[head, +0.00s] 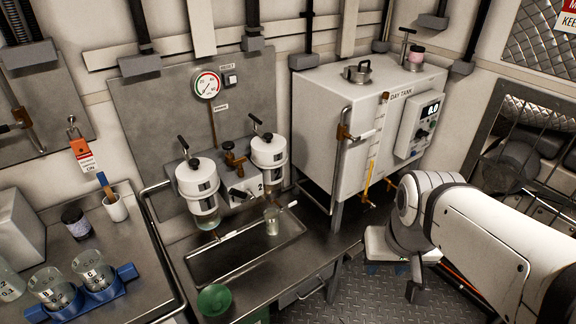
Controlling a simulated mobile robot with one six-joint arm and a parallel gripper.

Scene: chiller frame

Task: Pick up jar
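Several vessels could be the jar, and I cannot tell which one is meant. A small clear glass jar (272,220) stands upright at the sink's back edge, below the right white filter housing. A dark jar (76,222) stands on the left bench. A small jar with a pinkish lid (415,58) stands on top of the day tank. My white arm comes in from the right and bends down in front of the tank's right side. I can make out no gripper fingers below the bend. The arm is well apart from all these jars.
Two white filter housings (198,190) hang over the steel sink (215,262). The day tank (335,120) stands right of them. A blue rack (100,296) with glass beakers is on the left bench, near a white cup (115,208). A green bowl (214,300) is at the front.

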